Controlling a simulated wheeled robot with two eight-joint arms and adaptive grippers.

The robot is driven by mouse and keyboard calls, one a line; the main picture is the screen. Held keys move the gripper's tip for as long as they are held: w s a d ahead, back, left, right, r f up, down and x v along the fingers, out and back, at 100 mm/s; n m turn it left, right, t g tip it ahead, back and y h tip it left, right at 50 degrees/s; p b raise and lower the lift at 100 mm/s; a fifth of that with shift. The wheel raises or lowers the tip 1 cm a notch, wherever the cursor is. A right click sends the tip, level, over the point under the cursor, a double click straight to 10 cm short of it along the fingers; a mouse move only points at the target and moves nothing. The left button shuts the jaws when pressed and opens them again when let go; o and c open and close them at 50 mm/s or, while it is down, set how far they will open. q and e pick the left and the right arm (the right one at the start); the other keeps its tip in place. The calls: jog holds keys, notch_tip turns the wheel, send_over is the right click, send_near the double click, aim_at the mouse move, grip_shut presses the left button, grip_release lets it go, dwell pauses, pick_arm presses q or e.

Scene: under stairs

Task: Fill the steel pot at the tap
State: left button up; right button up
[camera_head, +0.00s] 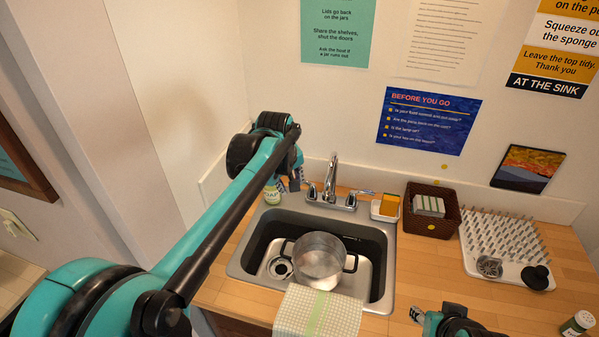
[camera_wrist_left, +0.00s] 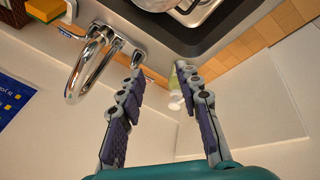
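The steel pot (camera_head: 319,256) stands upright in the grey sink (camera_head: 262,227), its two dark handles to the sides. Its inside looks empty, and I see no water stream. The chrome tap (camera_head: 331,175) stands behind the sink with a lever on each side; its spout shows in the left wrist view (camera_wrist_left: 88,62). My left gripper (camera_wrist_left: 161,72) is open and empty, its fingers around no object, close to the tap's left lever (camera_wrist_left: 138,55). In the head view the arm mostly hides it. My right gripper (camera_head: 428,315) is at the bottom edge, its fingers unclear.
A checked towel (camera_head: 318,312) hangs over the sink's front edge. A soap bottle (camera_head: 272,194) stands behind the sink at left. A sponge (camera_head: 389,205) in a dish, a brown basket (camera_head: 432,224) and a white drying rack (camera_head: 500,240) stand to the right. Bare wooden counter lies between.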

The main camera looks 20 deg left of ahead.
pick_arm(q)
jog(key=w+a+f+n+g+p, duration=0.1)
jog(key=w+n, duration=0.1)
jog(key=w, duration=0.4)
jog(key=w+a+f+n+p, duration=0.1)
jog(key=w+n+p, duration=0.1)
jog(key=w, duration=0.3)
jog(key=w+f+n, duration=0.1)
jog(key=w+f, duration=0.2)
jog(key=f, duration=0.1)
jog(key=w+a+f+n+g+p, duration=0.1)
jog(key=w+f+n, duration=0.1)
jog(key=f, duration=0.3)
jog(key=w+f+n+p, duration=0.1)
jog(key=w+f, duration=0.3)
jog(key=f, duration=0.1)
jog(key=shift+w+a+f+n, duration=0.15)
jog(key=shift+w+f+n, duration=0.05)
jog(key=shift+w+n, duration=0.2)
grip_shut()
